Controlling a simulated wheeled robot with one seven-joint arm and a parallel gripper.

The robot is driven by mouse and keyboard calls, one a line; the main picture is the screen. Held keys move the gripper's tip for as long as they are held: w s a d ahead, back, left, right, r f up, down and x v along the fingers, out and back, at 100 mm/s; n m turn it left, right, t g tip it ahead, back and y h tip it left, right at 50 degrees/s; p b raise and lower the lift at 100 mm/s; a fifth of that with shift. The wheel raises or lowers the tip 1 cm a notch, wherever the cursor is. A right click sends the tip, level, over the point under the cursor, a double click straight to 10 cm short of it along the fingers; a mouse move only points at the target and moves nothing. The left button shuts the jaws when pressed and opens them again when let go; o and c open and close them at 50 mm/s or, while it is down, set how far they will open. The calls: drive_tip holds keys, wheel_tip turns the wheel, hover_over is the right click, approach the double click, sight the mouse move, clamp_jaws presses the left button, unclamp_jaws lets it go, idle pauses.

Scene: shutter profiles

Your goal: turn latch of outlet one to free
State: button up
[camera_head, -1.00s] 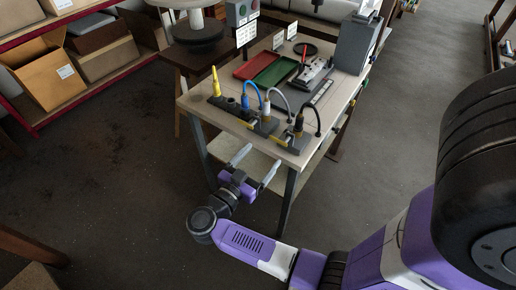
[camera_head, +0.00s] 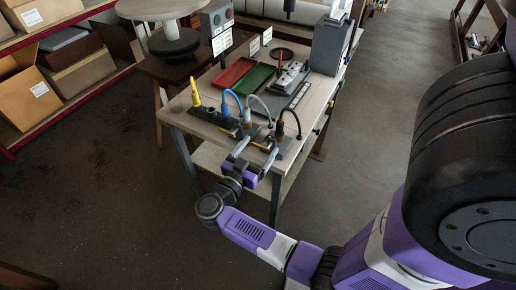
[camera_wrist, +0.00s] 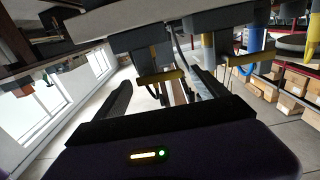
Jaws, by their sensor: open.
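A row of dark outlet blocks stands along the near edge of the workbench. Blue, grey and black cables arch from the plugs: blue cable (camera_head: 233,99), grey cable (camera_head: 262,103), black cable (camera_head: 291,116). Yellow latch bars show on the blocks; one yellow latch (camera_head: 261,145) is close to my gripper (camera_head: 257,154). Which outlet is number one cannot be read. In the wrist view, a yellow latch (camera_wrist: 160,77) lies ahead between my open fingers, and another yellow latch (camera_wrist: 250,57) is to the right. My gripper is empty; contact with a latch cannot be told.
A yellow cone-shaped plug (camera_head: 195,92) stands at the row's left end. Red tray (camera_head: 233,73) and green tray (camera_head: 253,79) lie behind the row. A grey box (camera_head: 329,47) stands at the bench's back right. The floor in front is clear.

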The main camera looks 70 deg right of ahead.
sight(266, 150)
drive_tip(key=c, duration=1.4)
drive_tip(key=shift+r+m, duration=0.1)
drive_tip(key=shift+m, duration=0.2)
drive_tip(key=m, duration=0.6)
drive_tip(key=s+r+m, duration=0.1)
drive_tip(key=m, duration=0.1)
drive_tip(key=shift+a+m, duration=0.15)
drive_tip(key=shift+m, duration=0.25)
drive_tip(key=m+b, duration=0.1)
drive_tip(key=m, duration=0.1)
drive_tip(key=s+m+b, duration=0.1)
drive_tip(key=m, duration=0.1)
drive_tip(key=shift+a, duration=0.1)
drive_tip(key=shift+s+a+r+m+b, duration=0.1)
drive_tip(key=shift+s+m+b, duration=0.1)
drive_tip(key=shift+m+b, duration=0.7)
drive_tip(key=shift+s+m+b, duration=0.15)
drive_tip(key=shift+m+b, duration=0.1)
drive_tip(key=shift+m, duration=1.15)
